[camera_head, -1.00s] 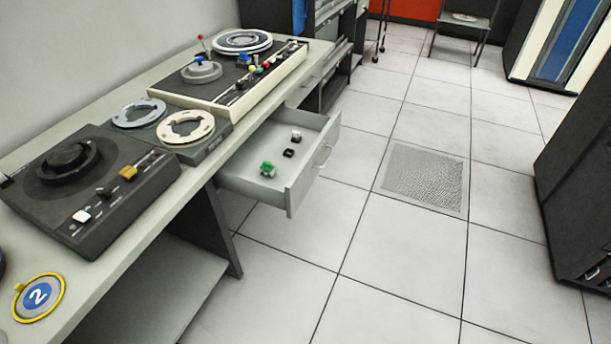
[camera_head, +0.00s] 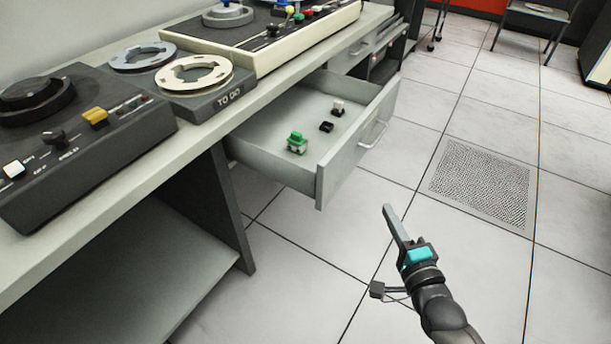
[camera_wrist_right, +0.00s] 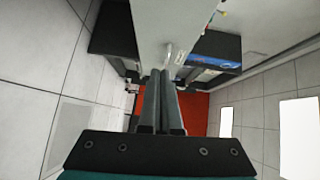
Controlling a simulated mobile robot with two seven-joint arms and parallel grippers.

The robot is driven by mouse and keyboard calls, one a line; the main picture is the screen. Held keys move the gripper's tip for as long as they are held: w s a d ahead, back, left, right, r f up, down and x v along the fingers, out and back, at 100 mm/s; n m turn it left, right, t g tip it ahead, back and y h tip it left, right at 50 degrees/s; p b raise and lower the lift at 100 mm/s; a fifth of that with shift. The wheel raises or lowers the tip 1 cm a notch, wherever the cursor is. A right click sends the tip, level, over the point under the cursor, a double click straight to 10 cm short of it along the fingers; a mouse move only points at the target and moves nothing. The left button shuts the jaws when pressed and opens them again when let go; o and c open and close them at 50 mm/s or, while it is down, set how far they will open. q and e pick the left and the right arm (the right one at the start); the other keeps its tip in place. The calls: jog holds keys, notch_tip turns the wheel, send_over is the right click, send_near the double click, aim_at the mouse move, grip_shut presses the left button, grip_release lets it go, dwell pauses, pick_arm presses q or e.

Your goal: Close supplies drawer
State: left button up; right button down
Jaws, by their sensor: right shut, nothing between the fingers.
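The supplies drawer (camera_head: 345,160) stands pulled out from under the desk in the head view. Its handle (camera_head: 374,134) is on its right-facing front panel. Inside lie a green item (camera_head: 297,142), a small black item (camera_head: 326,127) and a small white-topped item (camera_head: 338,107). My right gripper (camera_head: 389,210) is in front of the drawer, apart from it, over the floor. It is shut and empty, and its closed fingers also show in the right wrist view (camera_wrist_right: 161,90). My left gripper is not in view.
A floor grate (camera_head: 482,183) lies to the right. Open tiled floor surrounds my arm. A stand (camera_head: 535,20) is at the back.

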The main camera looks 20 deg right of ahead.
jog(key=w+r, duration=0.1)
pick_arm(q)
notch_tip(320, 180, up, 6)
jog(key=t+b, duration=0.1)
jog(key=b, duration=0.2)
pick_arm(e)
send_near(349, 155)
jog(key=d, duration=0.3)
jog(key=shift+m+t, duration=0.3)
jog(key=w, duration=0.1)
jog(key=w+a+b, duration=0.1)
jog(key=w, duration=0.1)
jog(key=w+b, duration=0.1)
jog(key=shift+w+a+f, duration=0.25)
jog(key=shift+w+a, duration=0.15)
pick_arm(q)
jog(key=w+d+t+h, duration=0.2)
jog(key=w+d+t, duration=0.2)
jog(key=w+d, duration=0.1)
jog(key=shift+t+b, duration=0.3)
jog(key=shift+b, duration=0.15)
pick_arm(e)
jog(key=shift+w+a, duration=0.4)
jog(key=shift+w, duration=0.05)
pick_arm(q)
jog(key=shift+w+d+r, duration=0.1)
